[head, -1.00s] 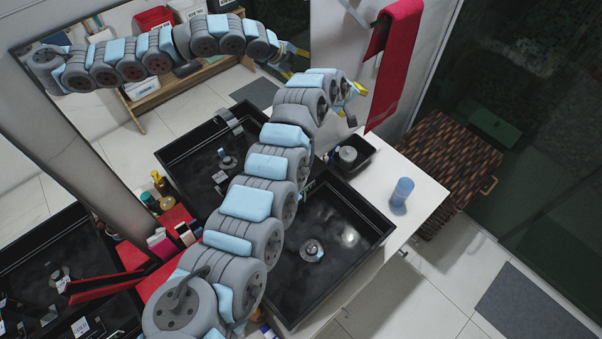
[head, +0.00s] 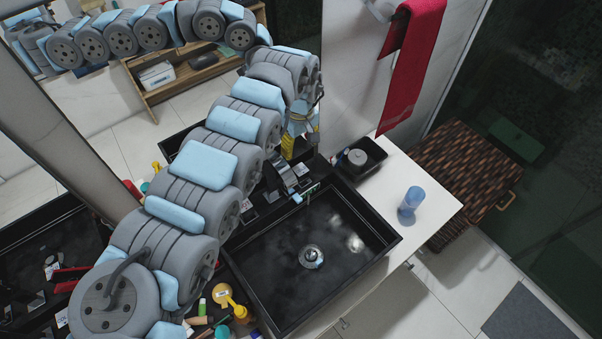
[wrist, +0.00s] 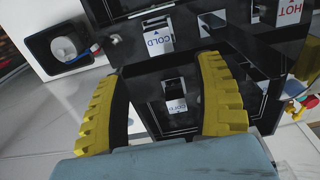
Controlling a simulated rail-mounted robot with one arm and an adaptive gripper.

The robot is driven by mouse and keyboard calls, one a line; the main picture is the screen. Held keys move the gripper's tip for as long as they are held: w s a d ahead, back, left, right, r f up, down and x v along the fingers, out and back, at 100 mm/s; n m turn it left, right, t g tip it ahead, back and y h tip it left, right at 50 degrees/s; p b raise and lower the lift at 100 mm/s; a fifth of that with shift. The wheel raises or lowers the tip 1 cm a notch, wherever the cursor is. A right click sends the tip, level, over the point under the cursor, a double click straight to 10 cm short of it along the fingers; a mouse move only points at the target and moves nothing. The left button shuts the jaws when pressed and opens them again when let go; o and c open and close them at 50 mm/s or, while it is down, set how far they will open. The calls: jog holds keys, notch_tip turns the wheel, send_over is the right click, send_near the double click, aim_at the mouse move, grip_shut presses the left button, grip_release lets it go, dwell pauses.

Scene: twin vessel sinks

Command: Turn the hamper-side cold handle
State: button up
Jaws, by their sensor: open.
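My gripper (head: 301,138) points down at the back of the right-hand sink, next to its dark faucet (head: 283,176). In the wrist view its two yellow ribbed fingers (wrist: 163,68) are apart, with nothing held between them. The cold handle, marked by a white COLD label (wrist: 157,40), shows just beyond the gap between the fingertips. A second COLD label (wrist: 176,105) shows lower between the fingers and may be a reflection. The hot handle's HOT label (wrist: 290,12) is at the upper right. I cannot see contact with the handle. My arm hides part of the faucet area in the head view.
A black tray with a round-lidded jar (head: 357,157) stands right of the faucet. A blue cup (head: 411,199) is on the white counter. The woven hamper (head: 455,170) is beyond the counter's right end. A red towel (head: 413,60) hangs above. Bottles (head: 222,294) crowd the lower left.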

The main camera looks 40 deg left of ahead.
aim_at(301, 169)
notch_tip(301, 169, down, 13)
jog(key=shift+d+r, duration=0.1)
jog(key=shift+r, duration=0.05)
jog(key=shift+f, duration=0.8)
jog(key=c, duration=1.2)
